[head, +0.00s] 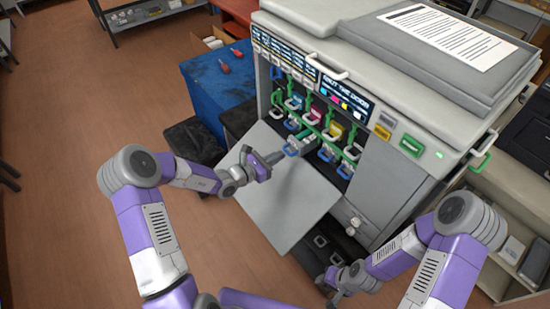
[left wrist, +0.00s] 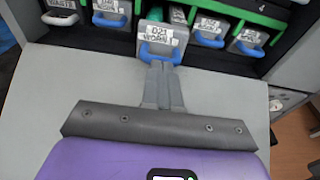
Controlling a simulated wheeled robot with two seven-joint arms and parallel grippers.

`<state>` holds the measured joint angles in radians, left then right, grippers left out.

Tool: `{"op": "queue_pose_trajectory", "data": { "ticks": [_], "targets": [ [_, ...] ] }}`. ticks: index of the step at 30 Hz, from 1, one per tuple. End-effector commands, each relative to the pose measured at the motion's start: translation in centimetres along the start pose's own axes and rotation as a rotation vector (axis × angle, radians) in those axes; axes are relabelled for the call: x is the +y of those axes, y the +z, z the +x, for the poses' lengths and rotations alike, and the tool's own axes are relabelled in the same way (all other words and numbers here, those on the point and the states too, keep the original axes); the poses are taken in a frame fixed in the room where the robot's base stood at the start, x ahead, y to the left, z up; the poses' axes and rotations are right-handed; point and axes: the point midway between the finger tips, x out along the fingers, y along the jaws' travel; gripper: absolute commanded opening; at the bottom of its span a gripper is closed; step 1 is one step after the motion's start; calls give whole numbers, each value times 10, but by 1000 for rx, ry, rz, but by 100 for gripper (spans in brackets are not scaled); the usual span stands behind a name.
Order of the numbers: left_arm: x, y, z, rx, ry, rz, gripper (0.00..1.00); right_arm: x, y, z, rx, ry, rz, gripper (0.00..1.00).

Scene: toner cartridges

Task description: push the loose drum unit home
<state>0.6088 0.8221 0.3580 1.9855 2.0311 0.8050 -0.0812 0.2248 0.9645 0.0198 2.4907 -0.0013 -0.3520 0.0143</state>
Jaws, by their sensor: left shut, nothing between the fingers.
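The loose drum unit (head: 303,141) sticks out of the printer's lower row, further than its neighbours, with a blue handle on its front. In the left wrist view its labelled front (left wrist: 161,37) is straight ahead, with the blue handle (left wrist: 160,54) below the label. My left gripper (head: 279,157) is shut and empty in front of the handle. In the left wrist view its fingertips (left wrist: 160,68) line up with the handle's middle; I cannot tell if they touch. My right gripper (head: 331,277) is low by the printer's base, away from the drum units; its finger gap is unclear.
The printer's open front flap (head: 285,195) lies below my left gripper. Other blue-handled units (left wrist: 207,38) flank the loose one. Coloured toner cartridges with green handles (head: 353,134) sit above and around.

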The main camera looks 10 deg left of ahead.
Motion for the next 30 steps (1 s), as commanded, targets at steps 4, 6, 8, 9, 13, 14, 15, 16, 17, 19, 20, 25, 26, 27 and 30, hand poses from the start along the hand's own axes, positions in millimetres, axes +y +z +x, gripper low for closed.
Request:
{"op": "queue_pose_trajectory", "data": {
  "ticks": [4,6,8,9,13,14,15,16,17,19,20,25,26,27,30],
  "targets": [
    [0,0,2,0,-1,1,0,0,0,1,0,0,0,33],
    [-1,0,6,-1,-2,1,0,1,0,2,0,0,0,33],
    [-1,1,12,-1,-3,3,0,1,0,4,0,0,0,33],
    [0,1,16,0,-3,3,0,2,0,5,0,0,0,33],
    [-1,3,27,-1,-3,2,0,3,0,7,0,0,0,33],
    [-1,4,30,-1,-3,2,0,3,0,8,0,0,0,33],
    [-1,4,33,-1,-3,2,0,3,0,9,0,0,0,33],
    [-1,4,36,0,-3,2,0,4,0,10,0,0,0,33],
    [-1,5,39,0,-3,2,0,4,0,10,0,0,0,33],
    [-1,6,45,-1,-2,1,0,4,-1,12,0,0,0,33],
    [-1,6,48,-1,-2,0,0,5,-1,13,0,0,0,33],
    [-1,8,63,-1,-2,2,0,6,-1,17,0,0,0,33],
    [-1,9,66,-1,-3,2,0,6,-1,17,0,0,0,33],
    [-1,9,66,1,-2,1,0,6,-1,17,0,0,0,33],
    [-1,9,66,1,-2,1,0,6,-1,17,0,0,0,33]
  ]
}}
